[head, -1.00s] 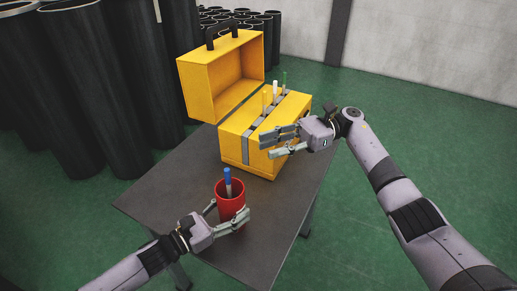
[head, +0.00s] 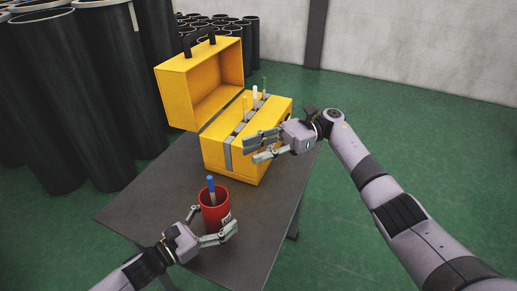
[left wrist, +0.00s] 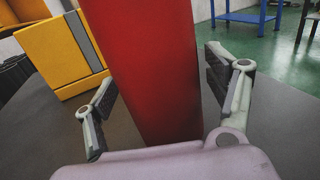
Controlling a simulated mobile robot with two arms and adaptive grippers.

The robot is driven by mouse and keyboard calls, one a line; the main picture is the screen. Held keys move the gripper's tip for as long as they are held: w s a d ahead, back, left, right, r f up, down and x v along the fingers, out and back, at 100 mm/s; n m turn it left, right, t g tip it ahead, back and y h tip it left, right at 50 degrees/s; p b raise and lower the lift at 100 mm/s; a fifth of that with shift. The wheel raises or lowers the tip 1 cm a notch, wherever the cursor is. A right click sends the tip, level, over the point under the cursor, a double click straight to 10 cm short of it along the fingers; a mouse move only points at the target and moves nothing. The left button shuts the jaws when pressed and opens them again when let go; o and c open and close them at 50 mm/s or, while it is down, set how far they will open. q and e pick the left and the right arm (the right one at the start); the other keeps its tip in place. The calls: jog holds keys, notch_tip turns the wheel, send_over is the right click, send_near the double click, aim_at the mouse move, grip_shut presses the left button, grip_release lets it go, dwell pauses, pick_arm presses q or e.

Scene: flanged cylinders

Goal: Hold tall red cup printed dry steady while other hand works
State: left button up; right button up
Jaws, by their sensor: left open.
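The tall red cup (head: 209,218) stands upright on the grey table, with a patch of white print on its right side and one blue-topped marker (head: 211,188) in it. My left gripper (head: 212,222) is open around the lower part of the cup. In the left wrist view the red cup (left wrist: 150,70) stands between the two spread fingers (left wrist: 165,95), with gaps at both sides. My right gripper (head: 265,146) is open beside the front of the yellow toolbox, with its fingers apart and nothing visible between them.
The open yellow toolbox (head: 230,160) stands behind the cup, its lid (head: 205,85) tipped back. Yellow, white (head: 254,98) and green markers stand upright in its top. Dark flanged cylinders (head: 95,110) crowd the floor at the back left. The table (head: 150,200) is bare left of the cup.

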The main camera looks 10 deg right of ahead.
pick_arm(q)
jog(key=v, duration=1.2)
jog(key=shift+s+f, duration=0.15)
